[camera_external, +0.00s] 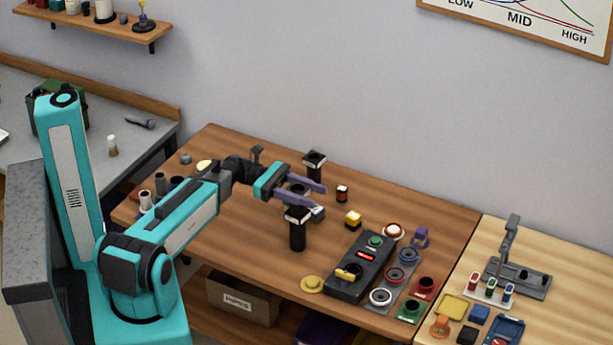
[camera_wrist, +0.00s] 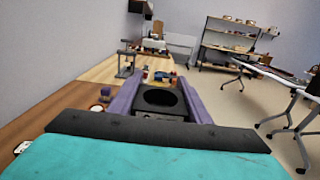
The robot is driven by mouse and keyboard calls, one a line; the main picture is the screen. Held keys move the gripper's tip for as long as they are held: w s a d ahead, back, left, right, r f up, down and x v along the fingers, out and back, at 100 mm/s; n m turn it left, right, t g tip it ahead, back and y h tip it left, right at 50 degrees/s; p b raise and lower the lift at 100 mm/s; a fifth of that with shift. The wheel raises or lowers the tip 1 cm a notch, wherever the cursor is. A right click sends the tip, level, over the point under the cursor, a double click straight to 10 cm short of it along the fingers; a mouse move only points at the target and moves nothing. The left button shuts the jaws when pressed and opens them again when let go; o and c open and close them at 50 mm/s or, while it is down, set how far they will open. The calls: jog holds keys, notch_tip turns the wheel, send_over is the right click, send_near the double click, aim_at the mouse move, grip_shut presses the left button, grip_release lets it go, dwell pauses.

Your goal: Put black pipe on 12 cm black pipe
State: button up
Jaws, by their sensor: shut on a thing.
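My gripper (camera_external: 317,196) is shut on a black pipe (camera_external: 298,188), held over the wooden table between two purple fingers. In the wrist view the held black pipe (camera_wrist: 160,97) shows a round dark opening in a squarish top, between the fingers. A tall black pipe (camera_external: 297,236) with a square, light-edged top stands upright just below the near finger. A similar black pipe (camera_external: 314,169) stands upright behind the gripper. I cannot tell which of these is the 12 cm one, or whether the held pipe touches the one below.
A dark control box (camera_external: 361,267) stands to the right, with round parts and coloured plates beside it. The table's front left is mostly clear.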

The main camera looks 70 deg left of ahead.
aim_at(289, 187)
jog(key=shift+f+b, duration=0.2)
jog(key=shift+b, duration=0.15)
jog(key=o, duration=1)
jog(key=shift+o, duration=0.2)
jog(key=shift+r+p, duration=0.3)
jog(key=shift+p, duration=0.2)
jog(key=b+v, duration=0.5)
jog(key=v, duration=0.6)
jog(key=shift+w+f, duration=0.1)
jog(key=shift+f, duration=0.05)
jog(key=shift+s+a+b, duration=0.35)
jog(key=shift+s+b, duration=0.05)
jog(key=shift+s, duration=0.1)
jog(key=shift+w, duration=0.1)
